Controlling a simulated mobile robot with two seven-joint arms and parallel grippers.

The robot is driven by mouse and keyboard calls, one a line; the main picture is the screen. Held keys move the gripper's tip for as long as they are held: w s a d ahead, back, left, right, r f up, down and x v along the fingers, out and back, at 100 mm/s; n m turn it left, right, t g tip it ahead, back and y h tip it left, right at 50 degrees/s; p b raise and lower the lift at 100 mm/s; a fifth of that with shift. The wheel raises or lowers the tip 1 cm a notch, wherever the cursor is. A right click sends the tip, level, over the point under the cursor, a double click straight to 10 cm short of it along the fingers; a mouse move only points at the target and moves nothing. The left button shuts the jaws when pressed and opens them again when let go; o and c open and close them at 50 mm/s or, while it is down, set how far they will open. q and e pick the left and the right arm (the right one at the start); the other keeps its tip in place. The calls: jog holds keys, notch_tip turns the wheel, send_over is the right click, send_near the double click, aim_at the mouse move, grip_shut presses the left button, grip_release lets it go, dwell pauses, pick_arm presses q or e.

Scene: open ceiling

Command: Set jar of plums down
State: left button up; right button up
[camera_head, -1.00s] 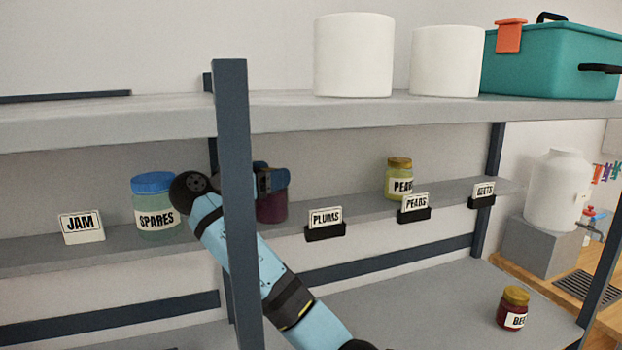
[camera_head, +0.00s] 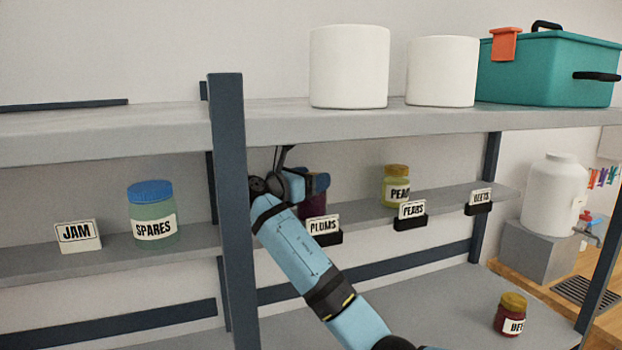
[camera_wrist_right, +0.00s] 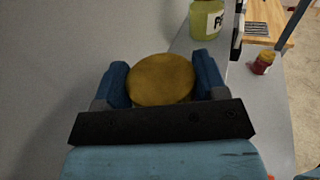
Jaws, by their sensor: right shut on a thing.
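The jar of plums (camera_head: 312,205) is dark purple and shows behind the PLUMS label (camera_head: 323,226) on the middle shelf. My right gripper (camera_head: 315,183) is shut on it near the top. In the right wrist view the jar's round gold lid (camera_wrist_right: 161,79) sits between the two blue fingers of my right gripper (camera_wrist_right: 163,82). The label and the gripper hide part of the jar, and I cannot tell whether its base touches the shelf. My left gripper is not in view.
The pears jar (camera_head: 396,186) stands to the right behind the PEARS label (camera_head: 412,210). A spares jar (camera_head: 152,214) and a JAM label (camera_head: 78,235) are to the left. A dark post (camera_head: 233,215) stands in front. The upper shelf (camera_head: 270,128) is above my gripper. A beets jar (camera_head: 510,314) is on the lower shelf.

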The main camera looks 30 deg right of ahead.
jog(key=shift+a+r, duration=0.1)
jog(key=shift+a, duration=0.05)
jog(key=o, duration=1.4)
jog(key=s+a, duration=0.2)
jog(key=a, duration=1)
jog(key=shift+b, duration=0.35)
jog(key=shift+d, duration=0.1)
